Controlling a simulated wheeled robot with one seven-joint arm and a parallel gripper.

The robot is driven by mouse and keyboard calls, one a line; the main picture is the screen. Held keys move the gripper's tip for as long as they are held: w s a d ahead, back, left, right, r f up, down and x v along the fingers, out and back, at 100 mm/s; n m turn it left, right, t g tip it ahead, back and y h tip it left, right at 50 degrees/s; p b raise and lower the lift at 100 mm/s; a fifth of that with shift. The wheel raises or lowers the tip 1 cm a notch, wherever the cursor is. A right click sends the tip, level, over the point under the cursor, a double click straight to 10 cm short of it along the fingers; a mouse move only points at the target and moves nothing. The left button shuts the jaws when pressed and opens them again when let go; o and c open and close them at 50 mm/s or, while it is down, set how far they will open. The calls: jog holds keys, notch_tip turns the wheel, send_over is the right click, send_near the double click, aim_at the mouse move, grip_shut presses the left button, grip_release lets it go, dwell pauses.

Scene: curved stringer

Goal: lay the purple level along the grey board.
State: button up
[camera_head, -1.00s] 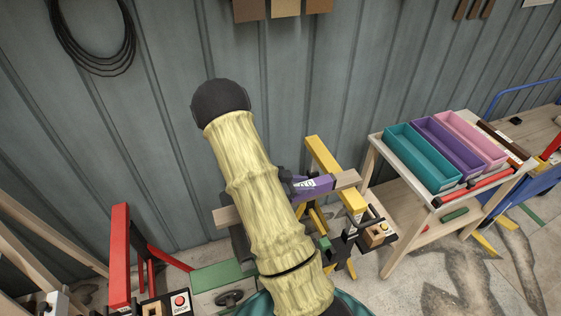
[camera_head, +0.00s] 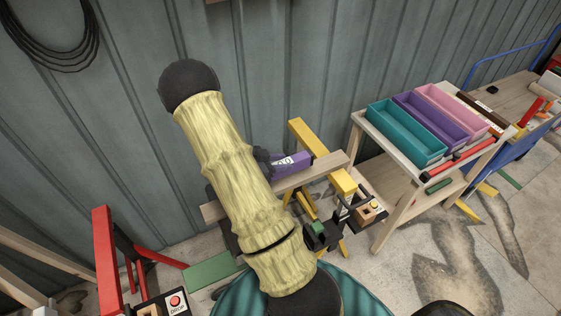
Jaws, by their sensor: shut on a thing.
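The purple level (camera_head: 291,163), with a white label, shows just behind the board's upper edge. Its left part is hidden by my arm. The board (camera_head: 322,172), pale brownish grey here, runs from lower left to upper right behind my arm, its right end over the yellow trestle (camera_head: 308,138). Only a dark piece of my gripper (camera_head: 262,157) shows at the level's left end, past my arm. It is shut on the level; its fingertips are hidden. I cannot tell whether the level touches the board.
A wooden stand (camera_head: 372,123) at right holds teal, purple and pink bins. A red trestle (camera_head: 106,260) stands at lower left, near a green panel (camera_head: 212,270). The corrugated wall is close behind.

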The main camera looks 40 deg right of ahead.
jog(key=shift+f+b, duration=1.2)
jog(key=shift+f, duration=0.3)
jog(key=shift+f, duration=0.5)
jog(key=o, duration=1.2)
jog(key=b+v, duration=0.1)
jog(key=v, duration=1.6)
jog(key=shift+a, duration=0.25)
